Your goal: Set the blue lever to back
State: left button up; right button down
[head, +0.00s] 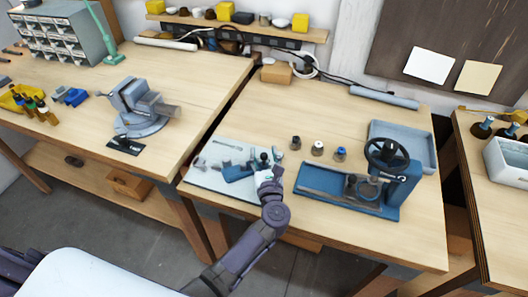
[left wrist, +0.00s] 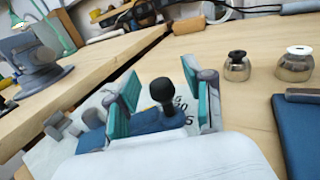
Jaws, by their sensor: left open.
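A blue fixture (head: 238,172) sits on a pale plate (head: 208,180) at the front left of the middle bench. A dark, round-ended lever knob (left wrist: 162,90) stands up from its blue base (left wrist: 146,122) in the left wrist view. My left gripper (head: 264,163) reaches over the plate from the front. It is open, with its teal-padded fingers (left wrist: 160,97) on either side of the knob. A gap shows on both sides, wider on the right. Markings on the plate are partly hidden behind the knob. My right gripper is not in view.
Several small pots, including a white-topped one (head: 317,149), stand behind and right of the plate. A blue press with a black handwheel (head: 386,153) stands to the right. A vise (head: 140,107) is on the left bench. The bench behind the pots is mostly clear.

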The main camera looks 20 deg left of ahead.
pick_arm(q)
jog(key=shift+w, duration=0.1)
grip_shut()
jog(key=shift+a, duration=0.1)
dwell(0.4)
